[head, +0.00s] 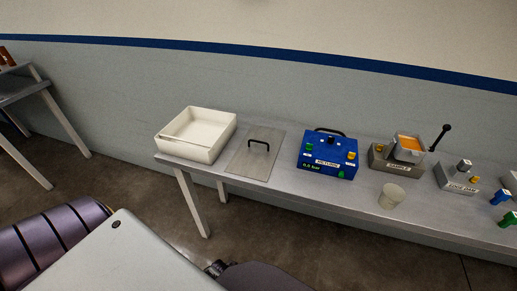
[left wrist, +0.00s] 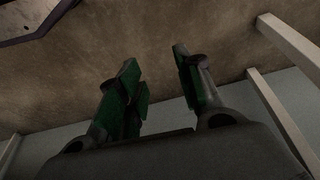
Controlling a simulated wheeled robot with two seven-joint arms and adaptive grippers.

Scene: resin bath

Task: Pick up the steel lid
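The steel lid (head: 254,155) is a flat grey plate with a dark arched handle (head: 259,143). It lies flat on the metal table between the white basin and the blue box in the head view. My left gripper (left wrist: 158,78) shows in the left wrist view with its two green-padded fingers apart and nothing between them. Only floor, wall and table legs are around it there, and the lid is not in that view. Parts of my arms show at the lower left of the head view, but neither gripper can be made out there.
The white basin (head: 197,134) stands left of the lid at the table's end. The blue box (head: 328,154) stands right of it, then a grey cup (head: 391,196) and the sample block (head: 398,160). The table (head: 300,191) has a bare front strip. Another table (head: 35,90) stands far left.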

